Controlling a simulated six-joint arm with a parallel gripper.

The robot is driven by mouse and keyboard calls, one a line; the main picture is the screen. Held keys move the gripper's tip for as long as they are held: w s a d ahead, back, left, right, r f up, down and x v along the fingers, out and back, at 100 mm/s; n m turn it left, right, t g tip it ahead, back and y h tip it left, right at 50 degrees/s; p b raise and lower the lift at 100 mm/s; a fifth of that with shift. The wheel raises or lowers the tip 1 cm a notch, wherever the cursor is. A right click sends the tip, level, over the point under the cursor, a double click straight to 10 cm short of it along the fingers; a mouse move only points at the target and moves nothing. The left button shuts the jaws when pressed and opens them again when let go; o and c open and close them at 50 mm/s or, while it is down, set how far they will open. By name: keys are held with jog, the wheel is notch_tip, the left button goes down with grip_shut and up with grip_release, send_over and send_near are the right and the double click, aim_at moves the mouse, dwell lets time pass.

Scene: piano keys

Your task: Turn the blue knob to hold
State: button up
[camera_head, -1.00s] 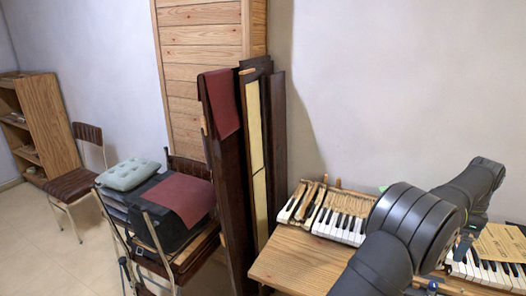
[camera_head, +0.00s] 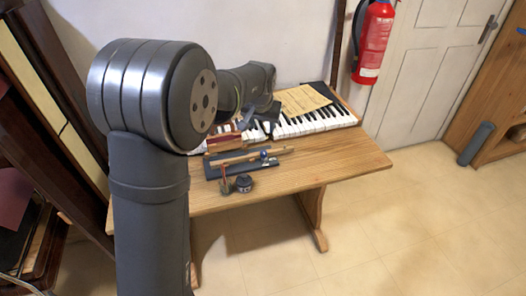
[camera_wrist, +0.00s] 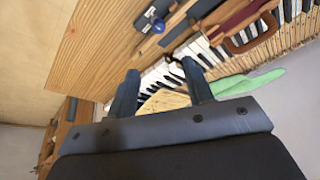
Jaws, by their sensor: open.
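The small blue knob (camera_head: 263,155) sits on a dark blue board (camera_head: 205,184) on the wooden table, near a wooden strip. In the wrist view the blue knob (camera_wrist: 159,27) shows near the top, beside a silver round part. The marking for hold cannot be read in either view. My gripper (camera_wrist: 163,80) is open and empty, with its two fingers apart over the piano keys (camera_wrist: 182,60). It is clear of the knob. In the head view my arm hides part of the table, and the gripper is small above the keys.
A paper sheet (camera_head: 303,99) lies on the keyboard (camera_head: 318,122). A dark round jar (camera_head: 244,183) stands near the table's front edge. The right part of the wooden table (camera_head: 350,150) is bare. A fire extinguisher (camera_head: 374,42) hangs on the back wall. A green cloth-like thing (camera_wrist: 248,82) shows in the wrist view.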

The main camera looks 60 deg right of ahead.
jog(key=a+n, duration=0.1)
jog(key=n, duration=0.1)
send_near(263, 153)
jog(key=shift+h, duration=0.3)
jog(key=x, duration=0.8)
jog(key=shift+a+f, duration=0.1)
jog(key=shift+f, duration=0.2)
jog(key=c, duration=1)
